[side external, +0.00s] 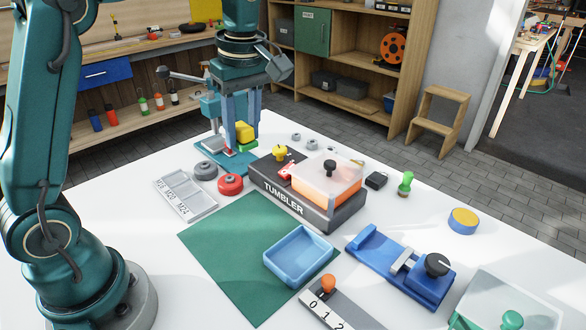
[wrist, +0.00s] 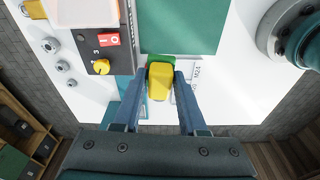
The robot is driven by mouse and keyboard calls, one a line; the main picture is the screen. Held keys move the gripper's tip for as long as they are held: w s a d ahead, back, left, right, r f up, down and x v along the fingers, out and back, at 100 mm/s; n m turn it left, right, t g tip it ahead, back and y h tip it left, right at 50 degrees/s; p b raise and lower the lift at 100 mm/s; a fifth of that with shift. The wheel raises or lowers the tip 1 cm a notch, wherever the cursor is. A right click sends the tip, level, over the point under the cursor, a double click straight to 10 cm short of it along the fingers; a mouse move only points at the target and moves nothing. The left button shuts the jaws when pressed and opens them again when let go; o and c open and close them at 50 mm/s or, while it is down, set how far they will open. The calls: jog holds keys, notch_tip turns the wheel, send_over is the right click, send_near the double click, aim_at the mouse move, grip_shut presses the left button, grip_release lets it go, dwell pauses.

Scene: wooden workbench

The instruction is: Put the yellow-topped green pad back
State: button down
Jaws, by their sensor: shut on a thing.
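The yellow-topped green pad (side external: 246,131) is held between the fingers of my gripper (side external: 241,122), near the far left edge of the white bench. In the wrist view the yellow top (wrist: 160,82) lies between the fingertips (wrist: 163,76), with the green part (wrist: 161,60) just beyond them. The pad is beside the teal press (side external: 210,110), close to its base. I cannot tell whether its underside touches anything.
The black tumbler (side external: 283,199) stands just right of my gripper. A marked grey tray (side external: 186,195), a dark grey round piece (side external: 205,170) and a red one (side external: 230,184) lie in front. A blue tray (side external: 298,257) rests on the green mat (side external: 215,250). Some bench is clear at right.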

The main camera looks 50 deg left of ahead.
jog(key=w+d+m+t, duration=0.1)
jog(key=w+d+m, duration=0.2)
jog(key=d+m, duration=0.4)
jog(key=m+h, duration=0.2)
jog(key=m, duration=0.8)
send_over(364, 281)
jog(key=shift+t, duration=0.4)
jog(key=f, duration=1.2)
jog(key=shift+s, duration=0.25)
jog(key=shift+f, duration=2)
jog(key=shift+f, duration=0.15)
jog(key=shift+c, duration=2.3)
grip_release()
